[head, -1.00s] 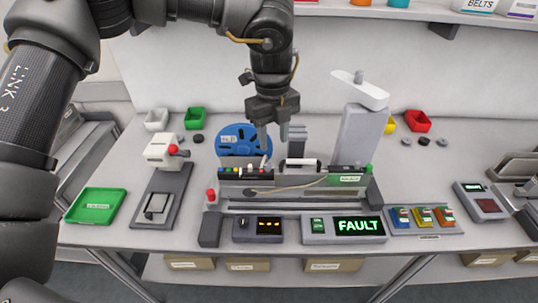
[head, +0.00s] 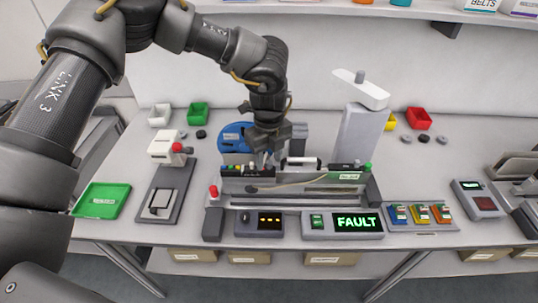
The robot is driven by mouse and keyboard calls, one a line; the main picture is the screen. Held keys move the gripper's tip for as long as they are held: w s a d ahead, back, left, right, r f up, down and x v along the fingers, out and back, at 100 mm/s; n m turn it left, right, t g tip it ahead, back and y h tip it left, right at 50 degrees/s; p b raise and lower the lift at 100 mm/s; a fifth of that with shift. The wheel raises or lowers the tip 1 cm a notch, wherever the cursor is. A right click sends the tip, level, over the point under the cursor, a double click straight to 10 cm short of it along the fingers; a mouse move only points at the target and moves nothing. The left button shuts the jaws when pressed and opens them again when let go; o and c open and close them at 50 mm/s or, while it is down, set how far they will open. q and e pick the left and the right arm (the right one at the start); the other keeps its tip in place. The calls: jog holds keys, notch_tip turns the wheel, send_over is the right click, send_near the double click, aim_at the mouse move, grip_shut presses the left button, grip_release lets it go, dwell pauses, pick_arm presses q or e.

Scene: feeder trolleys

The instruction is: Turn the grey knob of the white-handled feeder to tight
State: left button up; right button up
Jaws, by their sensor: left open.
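The feeder (head: 310,183) is a long grey unit on the bench, with a white handle (head: 302,161) on top and a green label (head: 348,176) near its right end. My left gripper (head: 268,160) is open, pointing down over the top of the feeder, just left of the white handle. Its fingertips are close to the small parts there; I cannot tell whether they touch anything. The grey knob cannot be made out clearly and may be hidden by the fingers. My right gripper is not in view.
A blue reel (head: 230,139) stands behind the feeder. A grey post (head: 357,135) with a white top rises at the right. A display (head: 356,223) in front reads FAULT. A green tray (head: 101,201) and a white-headed press (head: 163,147) stand left. Small bins line the back.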

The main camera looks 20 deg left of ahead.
pick_arm(q)
jog(key=shift+f, duration=0.35)
grip_shut()
